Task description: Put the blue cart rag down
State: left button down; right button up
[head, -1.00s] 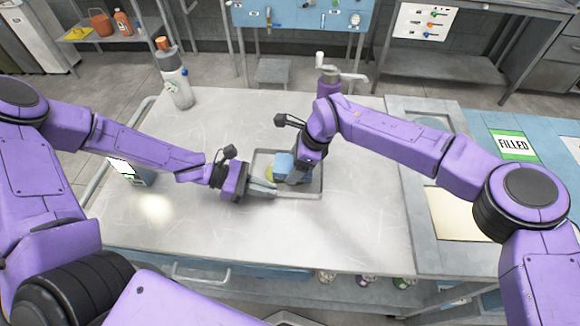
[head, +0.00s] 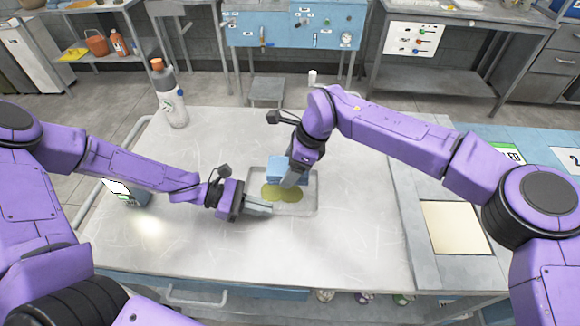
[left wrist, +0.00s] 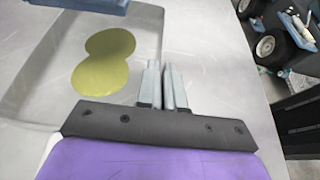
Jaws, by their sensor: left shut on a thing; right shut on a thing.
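The blue rag (head: 277,166) is bunched in my right gripper (head: 292,181), which is shut on it over the far part of a shallow grey tray (head: 308,210) on the bench. I cannot tell whether the rag touches the tray. A yellow-green puddle (head: 284,194) lies in the tray, nearer than the rag. It also shows in the left wrist view (left wrist: 104,62), with a blue edge of the rag (left wrist: 85,4) at the top. My left gripper (head: 270,208) is shut at the tray's near edge. In the left wrist view, its fingers (left wrist: 164,85) straddle the tray's edge.
A white bottle with an orange cap (head: 172,98) stands at the bench's back left. A small box-like device (head: 127,193) sits at the left edge. Bare bench top (head: 345,150) lies right of the tray. A cream panel (head: 455,228) is farther right.

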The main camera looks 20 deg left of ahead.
dwell(0.4)
jog(key=d+r, duration=0.1)
jog(key=d, duration=1)
send_over(344, 217)
jog(key=d, duration=0.1)
notch_tip(344, 217, down, 9)
jog(key=shift+w+d+f, duration=0.1)
jog(key=shift+w+d, duration=0.05)
jog(key=shift+f, duration=0.15)
jog(key=o, duration=0.9)
jog(key=v, duration=1.2)
jog(key=shift+d, duration=0.1)
